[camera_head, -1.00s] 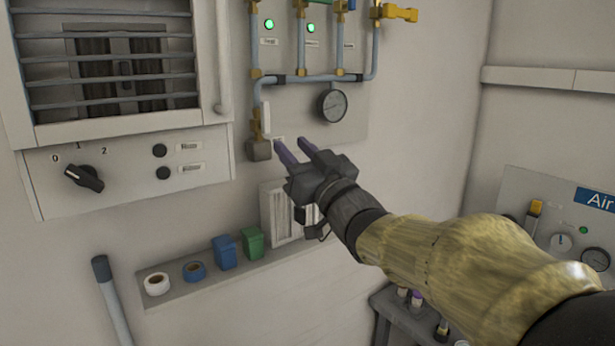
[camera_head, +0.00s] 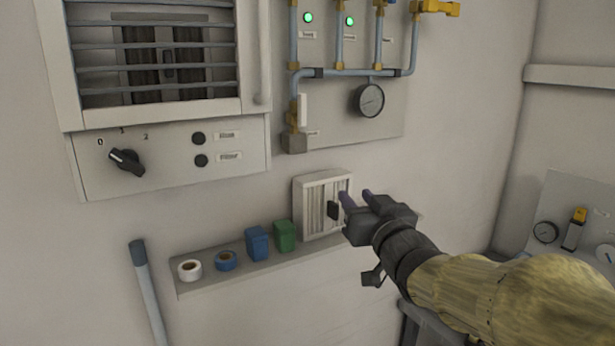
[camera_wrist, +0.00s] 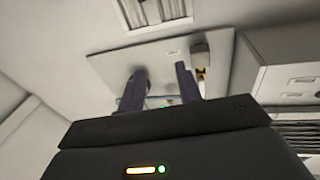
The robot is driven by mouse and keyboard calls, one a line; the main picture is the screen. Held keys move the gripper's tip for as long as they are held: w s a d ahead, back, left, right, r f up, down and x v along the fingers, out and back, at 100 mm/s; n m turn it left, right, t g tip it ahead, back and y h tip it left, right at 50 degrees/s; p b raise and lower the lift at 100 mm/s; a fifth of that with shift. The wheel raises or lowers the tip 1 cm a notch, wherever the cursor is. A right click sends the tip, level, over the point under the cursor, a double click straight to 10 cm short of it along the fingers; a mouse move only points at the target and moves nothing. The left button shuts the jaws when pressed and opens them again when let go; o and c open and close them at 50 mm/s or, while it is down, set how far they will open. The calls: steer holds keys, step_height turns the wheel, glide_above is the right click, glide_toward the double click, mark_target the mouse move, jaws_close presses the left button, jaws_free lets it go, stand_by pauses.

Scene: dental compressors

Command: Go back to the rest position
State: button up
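My gripper (camera_head: 355,195) is in front of the wall, right of centre in the head view. Its two dark purple fingers are apart with nothing between them. In the head view they overlap the right edge of a white slatted vent (camera_head: 318,208). I cannot tell how far they are from it. The wrist view also shows the gripper (camera_wrist: 160,84), with both fingers parted before a pale panel (camera_wrist: 108,68).
A shelf (camera_head: 215,281) below holds tape rolls (camera_head: 189,270) and blue (camera_head: 257,244) and green (camera_head: 285,236) boxes. A pipe panel with a gauge (camera_head: 368,100) is above. A switch box with a knob (camera_head: 127,162) is left. A gauge panel (camera_head: 560,205) stands right.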

steer(key=s+d+f+m+g+h, duration=0.1)
steer(key=d+f+g+h, duration=0.1)
steer(key=f, duration=0.4)
steer(key=s+d+f+m+g+h, duration=0.1)
steer(key=s+f+g, duration=0.15)
steer(key=f, duration=0.45)
steer(key=d+f+g+h, duration=0.2)
steer(key=f+g, duration=0.1)
steer(key=f, duration=0.3)
steer(key=s+f+g, duration=0.8)
steer(key=s+f, duration=0.6)
steer(key=s, duration=0.1)
steer(key=shift+s+m, duration=0.3)
